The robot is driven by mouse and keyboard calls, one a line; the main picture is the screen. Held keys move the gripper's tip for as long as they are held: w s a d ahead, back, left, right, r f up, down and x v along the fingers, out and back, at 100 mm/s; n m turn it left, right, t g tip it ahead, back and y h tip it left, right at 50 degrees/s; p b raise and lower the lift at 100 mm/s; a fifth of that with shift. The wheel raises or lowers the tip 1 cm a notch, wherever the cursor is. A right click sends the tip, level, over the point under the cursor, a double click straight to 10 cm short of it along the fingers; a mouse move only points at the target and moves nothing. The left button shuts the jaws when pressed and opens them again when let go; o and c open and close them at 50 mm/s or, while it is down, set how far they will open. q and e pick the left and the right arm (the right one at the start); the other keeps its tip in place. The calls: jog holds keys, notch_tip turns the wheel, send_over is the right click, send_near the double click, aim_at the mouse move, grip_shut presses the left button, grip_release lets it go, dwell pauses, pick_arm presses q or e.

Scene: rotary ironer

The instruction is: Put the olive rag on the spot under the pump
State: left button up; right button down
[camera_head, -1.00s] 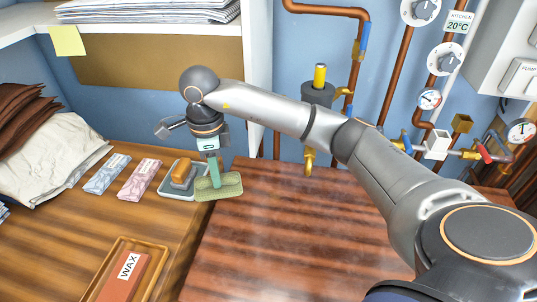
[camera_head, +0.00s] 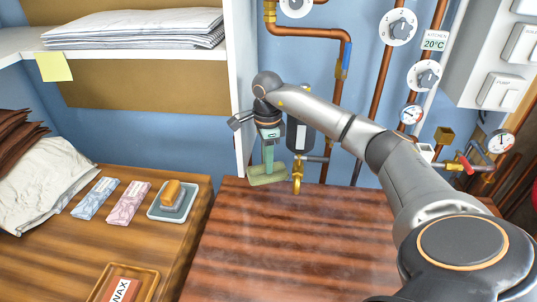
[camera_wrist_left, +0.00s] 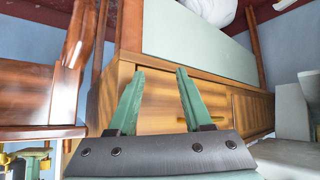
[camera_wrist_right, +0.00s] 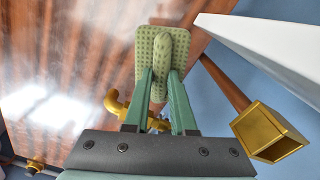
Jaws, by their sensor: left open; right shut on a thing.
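The olive rag (camera_head: 262,181) is a flat dotted cloth pinched up in its middle. My right gripper (camera_head: 268,163) is shut on it and holds it above the back edge of the brown wooden worktop (camera_head: 290,245). In the right wrist view the rag (camera_wrist_right: 147,72) hangs between and beyond the green fingers (camera_wrist_right: 160,78). A dark cylinder, which looks like the pump (camera_head: 301,137), is on the wall just right of the gripper, partly behind my arm. Its brass spout (camera_head: 297,176) points down beside the rag. My left gripper (camera_wrist_left: 160,72) is open and empty, away from the worktop.
A soap dish (camera_head: 172,201) with an orange-topped block, two wrapped bars (camera_head: 127,204) and a wax tray (camera_head: 124,285) stand on the left counter. A white shelf panel (camera_head: 241,90) rises left of the gripper. Copper pipes (camera_head: 378,95) line the wall. The worktop's middle is clear.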

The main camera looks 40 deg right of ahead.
notch_tip(320, 180, down, 9)
jog(key=shift+f, duration=0.1)
jog(key=shift+d+f, duration=0.2)
jog(key=shift+f, duration=0.2)
jog(key=c, duration=0.7)
grip_release()
jog(key=shift+r, duration=0.1)
jog(key=shift+c, duration=0.2)
notch_tip(320, 180, up, 12)
jog(key=shift+r, duration=0.15)
